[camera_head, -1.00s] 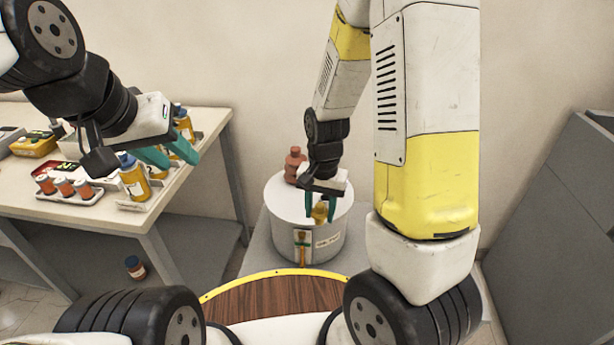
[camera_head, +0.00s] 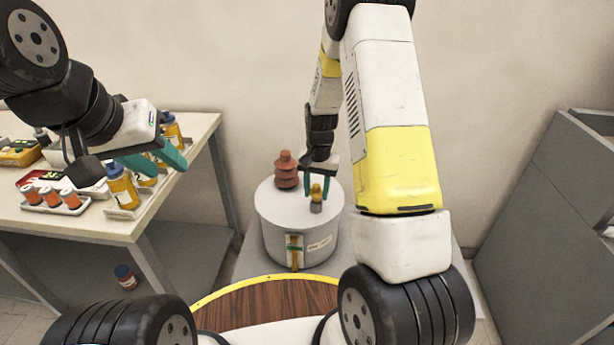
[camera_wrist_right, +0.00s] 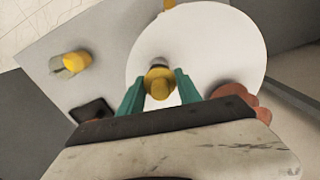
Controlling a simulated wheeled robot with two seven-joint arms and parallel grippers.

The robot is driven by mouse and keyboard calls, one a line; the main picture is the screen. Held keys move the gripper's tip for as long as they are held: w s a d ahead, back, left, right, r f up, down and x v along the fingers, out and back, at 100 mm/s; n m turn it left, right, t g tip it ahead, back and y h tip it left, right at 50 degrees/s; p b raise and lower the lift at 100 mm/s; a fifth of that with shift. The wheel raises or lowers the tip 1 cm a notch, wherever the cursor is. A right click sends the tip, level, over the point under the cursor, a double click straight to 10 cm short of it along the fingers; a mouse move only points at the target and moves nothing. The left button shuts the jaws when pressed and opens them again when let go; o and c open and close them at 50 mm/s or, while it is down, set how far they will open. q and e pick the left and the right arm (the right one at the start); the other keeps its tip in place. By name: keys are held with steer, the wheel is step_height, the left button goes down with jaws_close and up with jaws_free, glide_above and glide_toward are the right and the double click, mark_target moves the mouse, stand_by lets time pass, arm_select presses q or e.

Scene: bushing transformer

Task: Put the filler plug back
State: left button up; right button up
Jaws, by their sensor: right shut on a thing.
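The yellow filler plug (camera_head: 316,190) is between the teal fingers of my right gripper (camera_head: 316,194), which is shut on it. The plug is directly over the short grey filler neck (camera_head: 316,207) on the lid of the white transformer tank (camera_head: 276,212). I cannot tell whether it is seated in the neck or just above it. The right wrist view shows the plug (camera_wrist_right: 159,84) between the fingers, with the grey neck (camera_wrist_right: 155,63) partly hidden behind it. My left gripper (camera_head: 168,167) is open and empty beside the bottles on the left table.
A brown ribbed bushing (camera_head: 286,170) stands on the lid, left of my right gripper. A yellow-and-grey object (camera_wrist_right: 72,63) is on the grey surface beside the tank. Oil bottles (camera_head: 122,188) and small orange-banded jars (camera_head: 50,197) stand on the left table. A grey cabinet (camera_head: 545,210) is at right.

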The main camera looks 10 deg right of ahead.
steer(key=shift+f, duration=0.25)
steer(key=shift+f, duration=0.55)
steer(key=o, duration=1.3)
steer(key=shift+o, duration=0.2)
